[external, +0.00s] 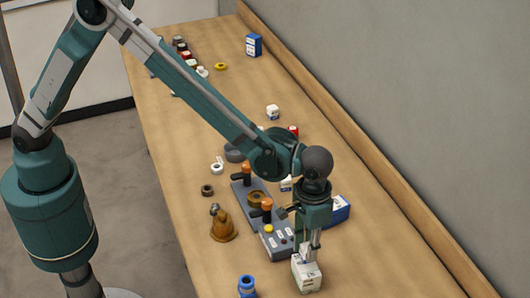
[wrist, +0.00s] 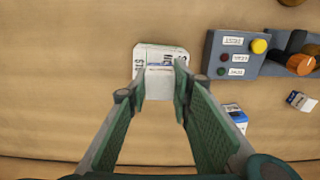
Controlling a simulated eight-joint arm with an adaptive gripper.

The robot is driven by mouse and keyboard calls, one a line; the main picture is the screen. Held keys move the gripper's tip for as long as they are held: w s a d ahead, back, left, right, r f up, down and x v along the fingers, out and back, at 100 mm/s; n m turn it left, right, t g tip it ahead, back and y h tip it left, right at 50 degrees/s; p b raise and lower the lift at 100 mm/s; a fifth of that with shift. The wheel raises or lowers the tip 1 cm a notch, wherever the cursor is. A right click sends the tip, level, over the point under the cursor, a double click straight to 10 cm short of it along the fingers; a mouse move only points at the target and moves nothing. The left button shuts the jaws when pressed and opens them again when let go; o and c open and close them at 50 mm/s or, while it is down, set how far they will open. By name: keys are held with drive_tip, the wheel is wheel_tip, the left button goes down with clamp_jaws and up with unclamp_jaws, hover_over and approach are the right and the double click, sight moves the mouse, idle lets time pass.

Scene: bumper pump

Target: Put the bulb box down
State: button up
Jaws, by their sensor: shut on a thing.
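The bulb box (external: 306,275), a white box with dark print and some green, is at the near end of the wooden table in the external view. In the wrist view the bulb box (wrist: 160,54) lies at the fingertips, between the two green fingers. My gripper (external: 313,248) points down from above and is shut on the box; its fingertips also show in the wrist view (wrist: 161,80). I cannot tell whether the box's underside touches the table.
A grey control unit (wrist: 232,54) with a yellow button and orange-handled parts stands close by. A blue box (external: 339,209), a brass bell-shaped thing (external: 222,226) and a blue jar (external: 246,287) are near. A wooden ledge and wall run along the right. Bare table lies left of the box in the wrist view.

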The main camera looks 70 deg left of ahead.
drive_tip(key=shift+f, duration=1.4)
drive_tip(key=shift+f, duration=0.2)
drive_tip(key=o, duration=0.9)
drive_tip(key=shift+c, duration=0.2)
drive_tip(key=shift+r, duration=0.25)
wheel_tip(320, 180, up, 12)
drive_tip(key=shift+f, duration=0.1)
